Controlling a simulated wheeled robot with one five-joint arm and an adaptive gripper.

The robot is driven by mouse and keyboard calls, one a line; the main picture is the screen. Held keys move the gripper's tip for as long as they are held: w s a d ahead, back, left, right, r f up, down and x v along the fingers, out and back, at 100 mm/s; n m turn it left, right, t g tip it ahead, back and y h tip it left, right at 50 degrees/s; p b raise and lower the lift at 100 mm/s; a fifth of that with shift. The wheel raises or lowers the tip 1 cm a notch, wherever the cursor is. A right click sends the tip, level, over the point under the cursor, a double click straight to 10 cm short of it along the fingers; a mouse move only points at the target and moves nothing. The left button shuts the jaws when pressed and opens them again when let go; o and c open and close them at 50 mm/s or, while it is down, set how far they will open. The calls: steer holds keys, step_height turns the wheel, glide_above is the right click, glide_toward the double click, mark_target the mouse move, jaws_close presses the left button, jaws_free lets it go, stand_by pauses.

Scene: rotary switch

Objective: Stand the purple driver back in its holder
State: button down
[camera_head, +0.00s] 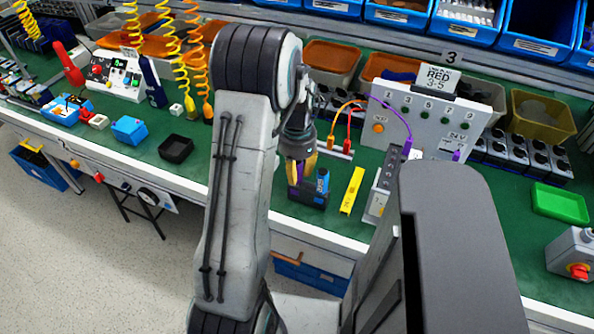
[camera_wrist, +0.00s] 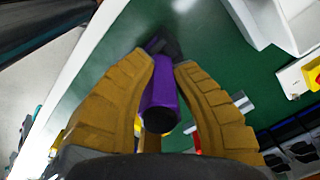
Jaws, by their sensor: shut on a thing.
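My gripper (camera_head: 302,170) is low over the green bench in the head view, its yellow fingers down at a small dark holder (camera_head: 308,196). A blue-handled tool (camera_head: 322,181) stands at the holder's right side. In the wrist view my gripper (camera_wrist: 164,62) is shut on the purple driver (camera_wrist: 160,100), whose round black end faces the camera. A dark block (camera_wrist: 160,46) shows beyond the fingertips. In the head view the driver is mostly hidden by the fingers. I cannot tell whether its tip is inside the holder.
A yellow bar (camera_head: 352,190) lies right of the holder, and a grey switch box (camera_head: 383,183) stands beyond it. A panel with a purple cable (camera_head: 420,118) stands behind. A black tray (camera_head: 176,148) lies left. The bench's front edge is close.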

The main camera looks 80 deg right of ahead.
steer(key=shift+f+b, duration=0.35)
steer(key=shift+f, duration=0.15)
steer(key=c, duration=1.1)
jaws_free()
step_height(320, 180, up, 12)
steer(key=shift+r, duration=0.1)
